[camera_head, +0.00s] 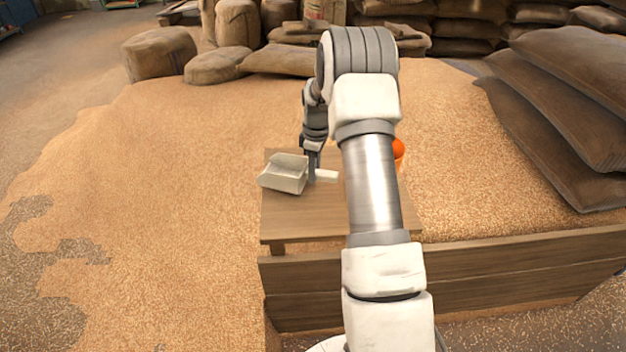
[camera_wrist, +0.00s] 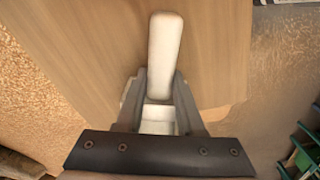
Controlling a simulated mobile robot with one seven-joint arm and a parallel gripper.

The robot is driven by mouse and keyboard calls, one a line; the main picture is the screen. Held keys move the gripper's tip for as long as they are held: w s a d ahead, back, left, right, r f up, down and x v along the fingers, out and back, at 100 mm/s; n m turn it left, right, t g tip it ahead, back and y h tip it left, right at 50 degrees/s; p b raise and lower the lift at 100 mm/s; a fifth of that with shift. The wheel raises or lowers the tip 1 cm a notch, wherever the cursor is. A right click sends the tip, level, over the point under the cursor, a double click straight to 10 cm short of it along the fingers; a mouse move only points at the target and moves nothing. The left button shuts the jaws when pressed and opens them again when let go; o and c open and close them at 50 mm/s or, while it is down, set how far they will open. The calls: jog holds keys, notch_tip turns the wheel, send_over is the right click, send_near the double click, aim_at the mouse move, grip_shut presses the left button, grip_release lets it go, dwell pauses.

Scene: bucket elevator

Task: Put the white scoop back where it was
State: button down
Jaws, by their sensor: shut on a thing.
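The white scoop (camera_head: 284,174) is at the left part of a small wooden table (camera_head: 290,225) in the head view. Its open bowl faces left and its short handle points right. My gripper (camera_head: 313,174) is shut on the scoop where the handle meets the bowl. In the wrist view the white handle (camera_wrist: 165,55) reaches up past the fingertips of my gripper (camera_wrist: 160,92), over the wooden top. Part of the bowl shows between the fingers. I cannot tell whether the scoop touches the table or hangs just above it.
An orange round thing (camera_head: 398,148) shows partly behind my arm at the table's right. Loose grain (camera_head: 150,190) surrounds the table. A wooden plank wall (camera_head: 500,268) runs along the front. Full sacks (camera_head: 560,120) are stacked at right, and more stand at the back.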

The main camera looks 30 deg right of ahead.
jog(key=shift+f, duration=1.45)
jog(key=shift+f, duration=0.15)
jog(key=c, duration=0.5)
grip_release()
